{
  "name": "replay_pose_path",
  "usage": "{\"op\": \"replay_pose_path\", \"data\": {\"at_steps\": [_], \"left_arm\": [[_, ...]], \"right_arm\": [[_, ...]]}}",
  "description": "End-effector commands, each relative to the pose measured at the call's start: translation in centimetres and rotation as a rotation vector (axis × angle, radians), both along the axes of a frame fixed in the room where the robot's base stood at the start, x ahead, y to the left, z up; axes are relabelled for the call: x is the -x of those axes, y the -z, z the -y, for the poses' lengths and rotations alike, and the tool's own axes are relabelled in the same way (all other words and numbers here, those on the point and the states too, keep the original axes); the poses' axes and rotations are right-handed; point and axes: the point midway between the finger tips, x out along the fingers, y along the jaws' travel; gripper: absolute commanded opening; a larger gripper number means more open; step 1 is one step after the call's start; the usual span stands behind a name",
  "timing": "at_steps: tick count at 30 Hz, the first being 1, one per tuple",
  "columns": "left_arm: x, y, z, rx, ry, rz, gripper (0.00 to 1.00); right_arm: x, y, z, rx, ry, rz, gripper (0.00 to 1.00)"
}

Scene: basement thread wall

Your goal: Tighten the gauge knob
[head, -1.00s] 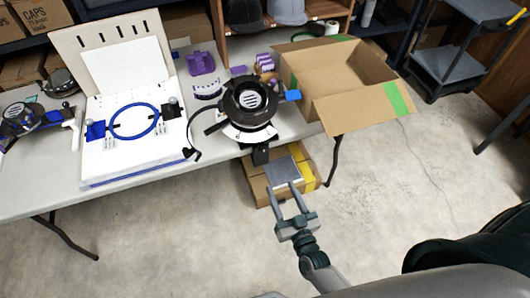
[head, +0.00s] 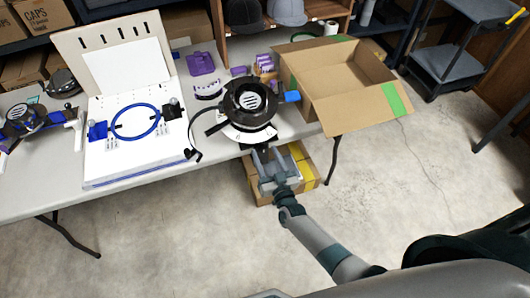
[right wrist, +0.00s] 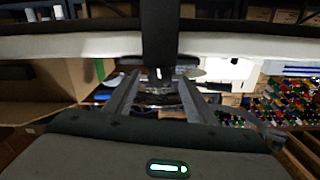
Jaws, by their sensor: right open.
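The cap gauge (head: 250,100) is a black drum on a white ring plate at the table's front edge. Its black bracket (right wrist: 158,30) shows in the right wrist view, crossing the pale table edge. A small part with a light spot is at the bracket's end (right wrist: 158,72); I cannot tell for sure that this is the knob. In the head view my gripper hides most of the bracket. My right gripper (head: 270,156) is open, just below and in front of the table edge. In the right wrist view its fingers (right wrist: 157,92) stand either side of the bracket's line, with nothing seen held. My left gripper is out of view.
An open cardboard box (head: 345,85) stands right of the gauge on the table (head: 40,185). A white hooping board with a blue hoop (head: 135,120) lies to the left. Another carton (head: 305,170) is on the floor behind my gripper.

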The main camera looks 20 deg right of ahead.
Motion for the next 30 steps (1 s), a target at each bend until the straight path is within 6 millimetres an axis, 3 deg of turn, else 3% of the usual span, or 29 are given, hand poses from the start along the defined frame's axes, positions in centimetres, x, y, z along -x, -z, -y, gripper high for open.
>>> {"op": "replay_pose_path", "data": {"at_steps": [14, 19, 20, 30], "left_arm": [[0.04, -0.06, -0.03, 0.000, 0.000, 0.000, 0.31], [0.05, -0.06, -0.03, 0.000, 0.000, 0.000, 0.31], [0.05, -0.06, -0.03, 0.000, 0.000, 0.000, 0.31], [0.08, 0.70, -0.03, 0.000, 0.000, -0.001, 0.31]], "right_arm": [[-0.96, 0.00, 0.00, 0.000, 0.001, 0.000, 0.50], [-0.95, 0.00, 0.00, 0.000, 0.001, 0.000, 0.12], [-0.95, 0.00, 0.00, 0.000, 0.001, 0.000, 0.09], [-0.93, 0.16, 0.01, -0.111, 0.001, -0.003, 0.09]]}}
